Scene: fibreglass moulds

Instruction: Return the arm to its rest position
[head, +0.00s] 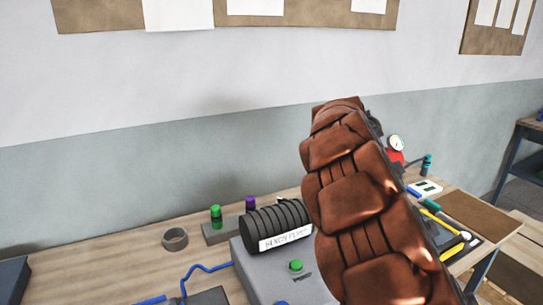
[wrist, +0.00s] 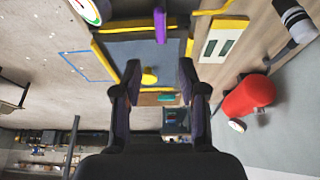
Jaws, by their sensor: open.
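My arm, in a brown padded sleeve, rises across the right of centre in the head view and hides part of the bench. My gripper is not visible there. In the wrist view my gripper (wrist: 159,80) is open, its two dark fingers apart with nothing held between them. Beyond the fingers lies a dark panel with yellow edging (wrist: 150,50). A purple item (wrist: 160,28) shows above the gap between the fingers.
The wooden bench (head: 125,262) holds a grey box (head: 262,272), a ribbed black roll (head: 274,226), a grey ring (head: 175,239) and a blue cable (head: 200,268). A red item with a gauge (head: 396,145) stands beyond my arm. The wall (head: 130,165) is behind.

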